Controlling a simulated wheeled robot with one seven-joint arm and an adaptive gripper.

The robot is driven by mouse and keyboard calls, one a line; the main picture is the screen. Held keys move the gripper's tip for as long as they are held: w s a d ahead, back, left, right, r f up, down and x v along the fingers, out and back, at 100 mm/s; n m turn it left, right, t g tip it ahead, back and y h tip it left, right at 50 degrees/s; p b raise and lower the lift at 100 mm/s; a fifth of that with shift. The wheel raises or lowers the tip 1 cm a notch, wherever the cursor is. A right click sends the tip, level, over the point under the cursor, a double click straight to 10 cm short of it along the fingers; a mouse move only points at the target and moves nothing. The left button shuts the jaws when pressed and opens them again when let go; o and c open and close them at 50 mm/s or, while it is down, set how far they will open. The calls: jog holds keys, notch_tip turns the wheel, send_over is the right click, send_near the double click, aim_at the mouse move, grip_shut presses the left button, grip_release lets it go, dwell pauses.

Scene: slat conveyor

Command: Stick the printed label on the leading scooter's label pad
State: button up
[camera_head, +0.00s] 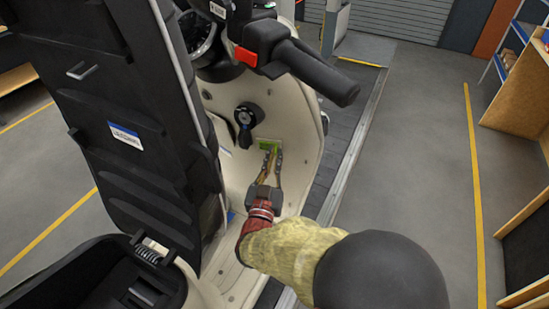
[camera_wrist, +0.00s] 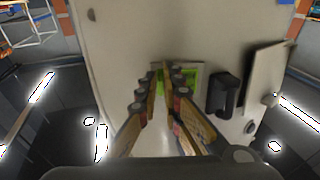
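The cream scooter (camera_head: 235,175) stands with its black seat raised at left. A small green patch, apparently the label pad, sits on its inner leg shield below the key switch; it shows in the head view (camera_head: 264,145) and the wrist view (camera_wrist: 190,80). My gripper (camera_head: 272,158) points at this patch, its fingertips over or very close to it; I cannot tell whether they touch. In the wrist view the two fingers (camera_wrist: 167,78) stand apart with a narrow gap. I cannot make out a printed label between them; the fingertips hide part of the patch.
The handlebar grip (camera_head: 315,75) juts out above my gripper. The key switch (camera_head: 248,117) sticks out just above the patch. A white and blue sticker (camera_head: 125,135) is on the raised black seat (camera_head: 140,190). Open floor (camera_head: 425,130) lies to the right.

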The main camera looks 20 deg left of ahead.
jog(key=o, duration=0.4)
jog(key=shift+o, duration=1.2)
jog(key=shift+o, duration=0.9)
jog(key=shift+f, duration=0.1)
jog(key=v, duration=0.7)
